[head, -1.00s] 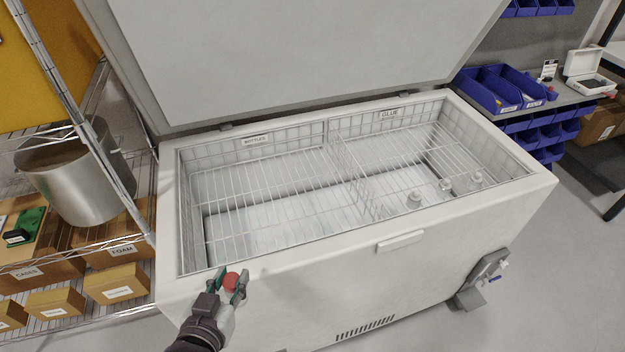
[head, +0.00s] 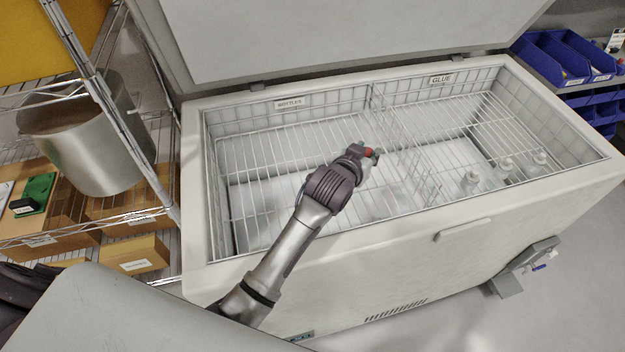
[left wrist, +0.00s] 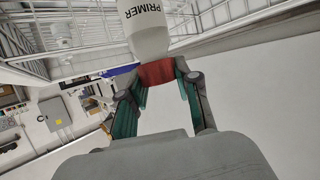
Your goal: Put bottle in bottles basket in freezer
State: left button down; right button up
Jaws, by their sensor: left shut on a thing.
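My left gripper (head: 368,153) is shut on a bottle by its red cap (left wrist: 158,73). The white bottle (left wrist: 147,35) reads "PRIMER" in the left wrist view; in the head view only a bit of red shows, the rest hidden by my gripper. The gripper is over the open chest freezer (head: 195,150), near the wire divider between the baskets. The bottles basket (head: 262,158) is the left wire basket, with a "BOTTLES" label (head: 290,104) on its back wall. It looks empty where visible; my arm covers part of it. My right gripper is not in view.
The glue basket (head: 450,122), right of the divider, holds 3 whitish bottles (head: 470,180) near its front. The freezer lid (head: 330,40) stands open behind. A wire shelf with a metal pot (head: 80,145) is on the left. Blue bins (head: 565,58) are at the right.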

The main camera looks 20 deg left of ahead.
pick_arm(q)
jog(key=s+a+f, duration=0.1)
jog(key=a+f, duration=0.2)
jog(key=s+a+f+p, duration=0.1)
jog(key=a+f, duration=0.2)
jog(key=a, duration=0.1)
jog(key=s+a+f, duration=0.1)
jog(key=a+f, duration=0.2)
jog(key=f, duration=0.1)
jog(key=shift+a+f+p, duration=0.1)
jog(key=shift+a+p, duration=0.2)
jog(key=shift+a, duration=0.1)
jog(key=shift+f, duration=0.15)
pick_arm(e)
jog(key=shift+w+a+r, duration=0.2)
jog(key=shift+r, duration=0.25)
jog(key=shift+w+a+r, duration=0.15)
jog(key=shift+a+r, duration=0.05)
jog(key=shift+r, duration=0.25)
pick_arm(q)
jog(key=shift+f, duration=0.15)
jog(key=c, duration=0.8)
grip_release()
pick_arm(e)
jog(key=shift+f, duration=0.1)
